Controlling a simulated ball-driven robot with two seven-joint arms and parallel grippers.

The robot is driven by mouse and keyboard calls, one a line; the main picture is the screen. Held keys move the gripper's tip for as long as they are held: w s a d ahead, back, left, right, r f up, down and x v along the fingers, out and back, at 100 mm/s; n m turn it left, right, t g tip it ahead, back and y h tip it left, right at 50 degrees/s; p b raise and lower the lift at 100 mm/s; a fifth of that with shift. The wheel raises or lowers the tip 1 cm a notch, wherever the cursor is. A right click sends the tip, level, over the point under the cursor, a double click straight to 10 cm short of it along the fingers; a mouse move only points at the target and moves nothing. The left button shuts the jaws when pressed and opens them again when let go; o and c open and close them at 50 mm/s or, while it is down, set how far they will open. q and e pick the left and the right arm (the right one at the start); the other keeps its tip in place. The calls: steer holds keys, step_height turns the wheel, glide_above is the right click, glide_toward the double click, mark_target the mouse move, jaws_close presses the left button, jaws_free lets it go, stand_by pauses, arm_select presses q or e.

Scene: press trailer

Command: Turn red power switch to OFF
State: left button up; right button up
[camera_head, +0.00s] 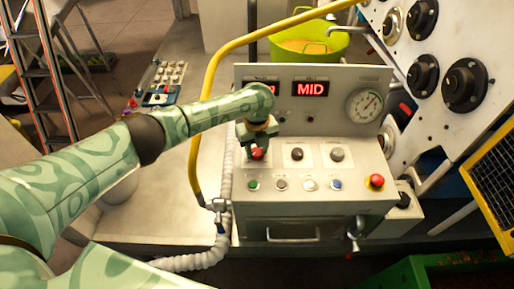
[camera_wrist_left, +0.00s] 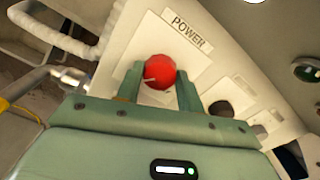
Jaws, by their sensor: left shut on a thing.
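The red power switch (camera_head: 257,153) is a round red knob at the left of a row of knobs on the grey control panel (camera_head: 365,205). In the left wrist view the red knob (camera_wrist_left: 159,70) sits between the fingers, on a plate with the label POWER (camera_wrist_left: 187,28). My left gripper (camera_head: 256,150) reaches down onto the knob from above and is shut on it. It also shows in the left wrist view (camera_wrist_left: 158,85). The knob's stem and the ON/OFF marks are hidden or too small to read. My right gripper is not in view.
A black knob (camera_head: 297,153) and a grey knob (camera_head: 337,153) stand right of the switch. Below are several small buttons and a red emergency button (camera_head: 376,181). A display (camera_head: 310,88) reads MID beside a dial gauge (camera_head: 364,105). A yellow pipe (camera_head: 208,88) rises left of the panel.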

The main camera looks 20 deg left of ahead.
arm_select(q)
steer(key=n+p, duration=0.3)
steer(key=shift+r, duration=0.15)
steer(key=n+p, duration=0.2)
steer(key=n, duration=0.1)
steer(key=n+p, duration=0.1)
steer(key=n, duration=0.1)
steer(key=shift+n, duration=0.3)
steer(key=n+p, duration=0.1)
steer(key=n, duration=0.3)
steer(key=shift+n+p, duration=0.6)
steer(key=shift+n, duration=2)
steer(key=o, duration=1)
